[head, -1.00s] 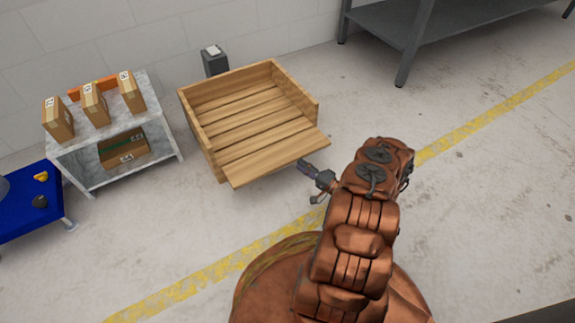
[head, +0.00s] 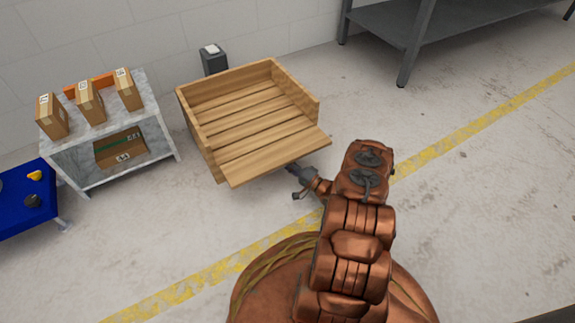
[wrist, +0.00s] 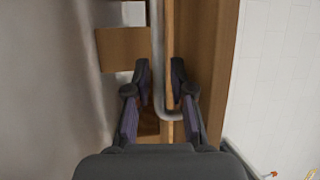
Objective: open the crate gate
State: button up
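The wooden crate (head: 205,145) stands on the floor left of my arm. Its slatted gate panel (head: 275,158) on the near side is folded down, sloping outward, with raised walls on other sides. My gripper (head: 292,168) is just below the panel's outer edge, its tips partly hidden by it. In the wrist view my gripper (wrist: 160,70) has its fingers apart, on either side of a grey metal bar handle (wrist: 158,50). The handle bends to the right at its lower end, beside brown wood. I cannot tell whether either finger touches the handle.
A grey shelf (head: 165,130) with several cardboard boxes stands left of the crate. A blue table (head: 30,215) is at the far left. A dark post (head: 213,62) stands behind the crate. A grey metal bench (head: 420,20) is at the upper right.

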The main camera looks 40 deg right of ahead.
jog(key=shift+c, duration=0.4)
grip_shut()
